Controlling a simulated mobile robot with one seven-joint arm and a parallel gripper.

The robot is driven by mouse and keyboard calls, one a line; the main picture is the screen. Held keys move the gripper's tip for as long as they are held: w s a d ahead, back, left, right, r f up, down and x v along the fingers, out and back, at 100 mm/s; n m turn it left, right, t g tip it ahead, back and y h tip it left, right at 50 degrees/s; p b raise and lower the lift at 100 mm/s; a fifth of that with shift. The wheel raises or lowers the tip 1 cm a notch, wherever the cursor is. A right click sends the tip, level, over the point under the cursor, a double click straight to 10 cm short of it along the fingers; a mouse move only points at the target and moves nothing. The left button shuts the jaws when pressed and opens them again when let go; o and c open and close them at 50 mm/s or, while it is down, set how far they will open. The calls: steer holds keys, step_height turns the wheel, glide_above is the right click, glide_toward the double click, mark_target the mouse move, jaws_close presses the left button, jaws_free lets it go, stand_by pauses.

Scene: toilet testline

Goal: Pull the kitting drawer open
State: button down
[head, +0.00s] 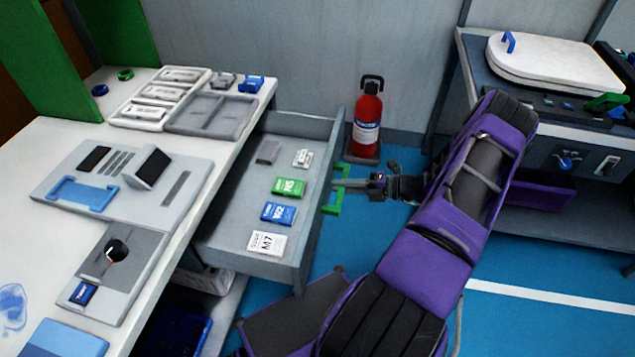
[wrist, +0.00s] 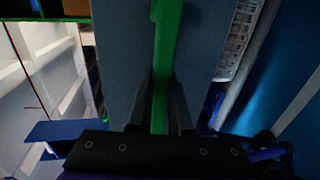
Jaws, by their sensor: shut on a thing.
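The kitting drawer (head: 232,222) is pulled out from under the white workbench, and its inside shows in the head view. It holds a green box (head: 289,187), a blue box (head: 279,213), a white M7 card (head: 267,243) and small grey and white pieces. The green handle (head: 333,200) is on the drawer's front. My gripper (head: 345,186) reaches it from the right and is shut on it. In the wrist view the green handle (wrist: 166,55) runs upright between the two dark fingers (wrist: 160,108), against the grey drawer front.
The white workbench (head: 130,225) with trays and fixtures is at left. A red fire extinguisher (head: 367,120) stands by the wall, just behind the drawer's far front corner. A second bench (head: 540,120) is at right. Blue floor (head: 540,265) is clear at lower right.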

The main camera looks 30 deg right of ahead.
steer(key=shift+f+b+v, duration=0.15)
steer(key=shift+f+v, duration=0.1)
steer(key=shift+v, duration=0.95)
steer(key=shift+f+b+v, duration=0.15)
steer(key=shift+f+v, duration=0.1)
steer(key=shift+v, duration=0.9)
steer(key=shift+s, duration=0.1)
steer(key=c, duration=0.8)
jaws_free()
steer(key=shift+c, duration=0.2)
steer(key=shift+d, duration=0.1)
steer(key=v, duration=1.7)
steer(key=shift+s+d, duration=0.1)
steer(key=shift+s, duration=0.05)
